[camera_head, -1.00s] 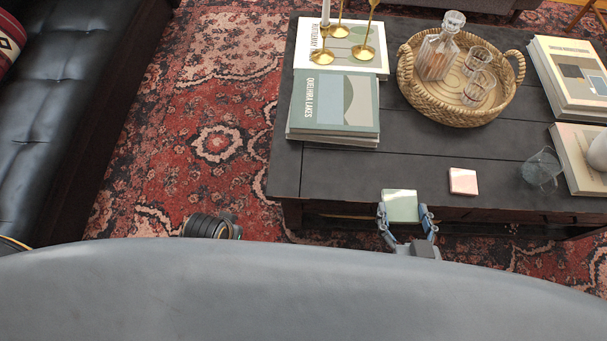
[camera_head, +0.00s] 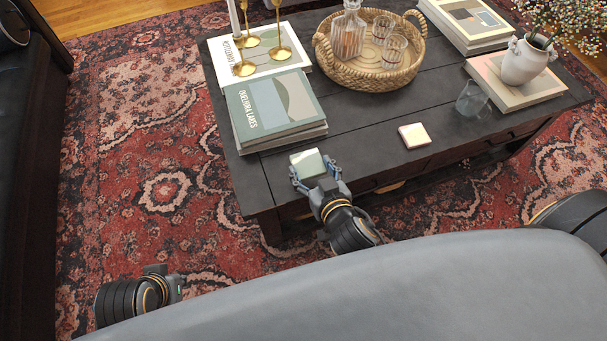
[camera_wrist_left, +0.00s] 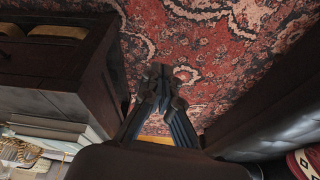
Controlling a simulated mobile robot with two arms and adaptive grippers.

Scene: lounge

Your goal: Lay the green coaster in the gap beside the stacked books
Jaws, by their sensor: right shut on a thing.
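The pale green coaster (camera_head: 307,163) is held in my right gripper (camera_head: 313,175), whose fingers are shut on its sides. In the head view it is over the near left part of the dark table (camera_head: 375,127), just in front of the stacked books (camera_head: 278,108). I cannot tell whether it touches the tabletop. The stack has a grey-green book on top. A pale pink coaster (camera_head: 414,136) lies farther right on the table. In the left wrist view my left gripper (camera_wrist_left: 162,72) is empty over the rug, its fingertips together.
A white book (camera_head: 298,48) with brass candlesticks lies behind the stack. A woven tray (camera_head: 372,76) holds a decanter and glasses. A clear glass (camera_head: 471,99) and a book with a white vase (camera_head: 525,62) stand right. Bare tabletop lies between the coasters.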

